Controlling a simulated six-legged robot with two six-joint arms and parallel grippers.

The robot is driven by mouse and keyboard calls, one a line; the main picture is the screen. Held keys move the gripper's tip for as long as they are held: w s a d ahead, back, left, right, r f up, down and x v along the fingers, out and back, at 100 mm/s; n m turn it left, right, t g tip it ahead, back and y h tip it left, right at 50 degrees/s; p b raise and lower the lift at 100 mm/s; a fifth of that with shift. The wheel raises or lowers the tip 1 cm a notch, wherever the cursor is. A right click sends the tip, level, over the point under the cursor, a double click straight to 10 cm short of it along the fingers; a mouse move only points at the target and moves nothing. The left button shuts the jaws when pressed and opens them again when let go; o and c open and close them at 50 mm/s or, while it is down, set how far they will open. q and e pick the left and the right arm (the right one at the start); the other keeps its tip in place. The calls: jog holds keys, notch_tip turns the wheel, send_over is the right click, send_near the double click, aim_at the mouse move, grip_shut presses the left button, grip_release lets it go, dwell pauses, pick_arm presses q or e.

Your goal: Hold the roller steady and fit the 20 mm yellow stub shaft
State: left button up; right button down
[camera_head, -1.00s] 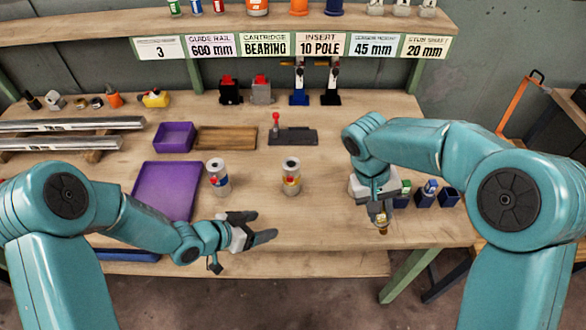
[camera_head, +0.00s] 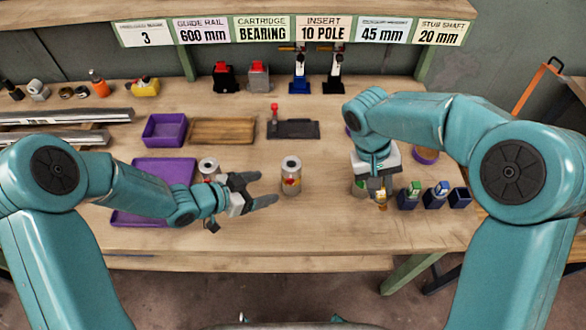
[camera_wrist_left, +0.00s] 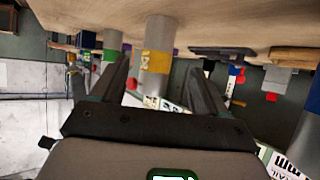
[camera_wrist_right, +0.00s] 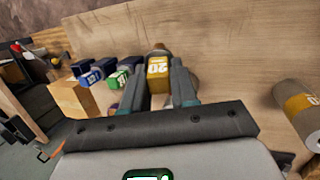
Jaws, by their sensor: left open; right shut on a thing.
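The yellow-banded roller (camera_head: 290,178) stands upright on the table in the head view; it also shows in the left wrist view (camera_wrist_left: 157,62) and at the right of the right wrist view (camera_wrist_right: 300,105). My left gripper (camera_head: 262,190) is open, its fingers pointing at this roller from the left; in its wrist view the roller appears in the gap between the fingers. My right gripper (camera_head: 378,193) is shut on the yellow stub shaft (camera_wrist_right: 158,66), marked 20, right of the roller and apart from it. The shaft's gripped part is hidden by the fingers.
Another roller (camera_head: 208,166) stands behind my left gripper, near the purple tray (camera_head: 165,172). A green-banded roller (camera_wrist_left: 110,40) shows in the left wrist view. Dark blue holders (camera_head: 460,197) with green and blue parts stand right of my right gripper. The table's front strip is clear.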

aim_at(284, 184)
pick_arm(q)
jog(key=shift+w+d+f+b, duration=0.1)
jog(key=shift+d+f+b, duration=0.2)
jog(key=shift+d, duration=0.1)
pick_arm(e)
jog(key=shift+s+f, duration=0.1)
jog(key=shift+f, duration=0.25)
pick_arm(q)
jog(key=b+x, duration=0.3)
jog(key=x, duration=0.3)
jog(key=shift+d+f, duration=0.1)
jog(key=shift+f, duration=0.1)
pick_arm(e)
notch_tip(284, 184, down, 3)
jog(key=shift+f, duration=0.15)
pick_arm(q)
jog(key=shift+w+d+f+b, duration=0.3)
jog(key=shift+w+d+b, duration=0.1)
jog(key=shift+w+d, duration=0.1)
pick_arm(e)
jog(key=shift+s+f, duration=0.1)
jog(key=shift+f, duration=0.15)
pick_arm(q)
jog(key=shift+w+d+f, duration=0.1)
jog(key=shift+w+d, duration=0.15)
jog(key=shift+d, duration=0.1)
pick_arm(e)
jog(key=shift+f, duration=0.15)
pick_arm(q)
jog(key=shift+s, duration=0.1)
